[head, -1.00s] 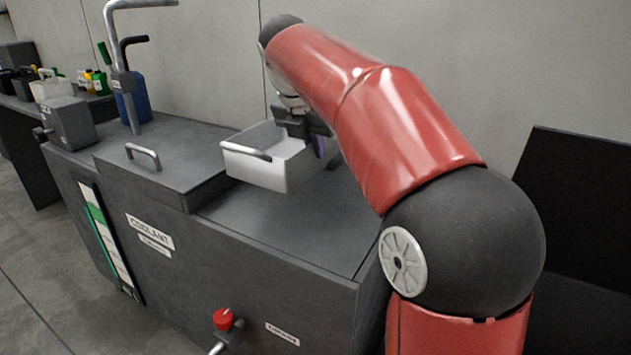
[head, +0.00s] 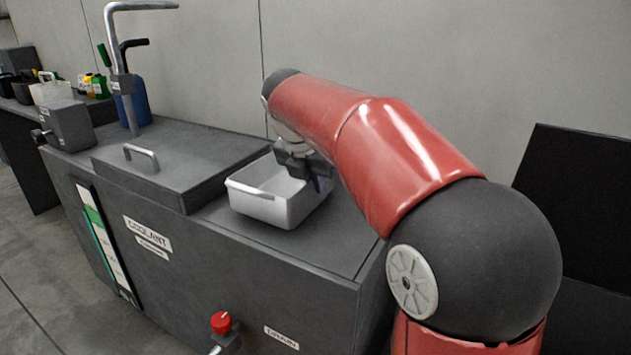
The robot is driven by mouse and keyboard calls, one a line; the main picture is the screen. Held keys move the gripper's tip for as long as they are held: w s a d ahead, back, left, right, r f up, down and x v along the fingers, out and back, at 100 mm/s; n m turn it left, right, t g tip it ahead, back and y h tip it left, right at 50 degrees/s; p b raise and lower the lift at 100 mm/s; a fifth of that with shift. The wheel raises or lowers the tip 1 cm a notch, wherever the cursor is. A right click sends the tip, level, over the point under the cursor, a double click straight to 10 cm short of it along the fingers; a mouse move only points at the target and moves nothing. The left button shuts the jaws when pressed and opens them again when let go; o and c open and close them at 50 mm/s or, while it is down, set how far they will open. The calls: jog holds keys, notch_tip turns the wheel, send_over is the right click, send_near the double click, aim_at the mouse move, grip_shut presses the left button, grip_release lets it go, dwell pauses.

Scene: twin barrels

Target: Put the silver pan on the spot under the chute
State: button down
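The silver pan (head: 292,211) is a pale, open rectangular tray with a bar handle on its left side. It is level, at or just above the lower top of the dark coolant tank (head: 285,252); I cannot tell whether it touches. My gripper (head: 306,174) is at the pan's back right side, shut on it; the fingertips are mostly hidden by the pan and my arm. The pan looks empty in the part I see. No chute or marked spot can be made out for certain.
A raised lid with a handle (head: 142,158) lies left of the pan. A bent pipe (head: 122,60), a blue jug (head: 137,103) and a grey box (head: 68,127) stand farther left. A red knob (head: 221,322) sticks out in front. The tank top right of the pan is partly clear.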

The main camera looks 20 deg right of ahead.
jog(key=c, duration=1.7)
grip_release()
jog(key=shift+f, duration=0.1)
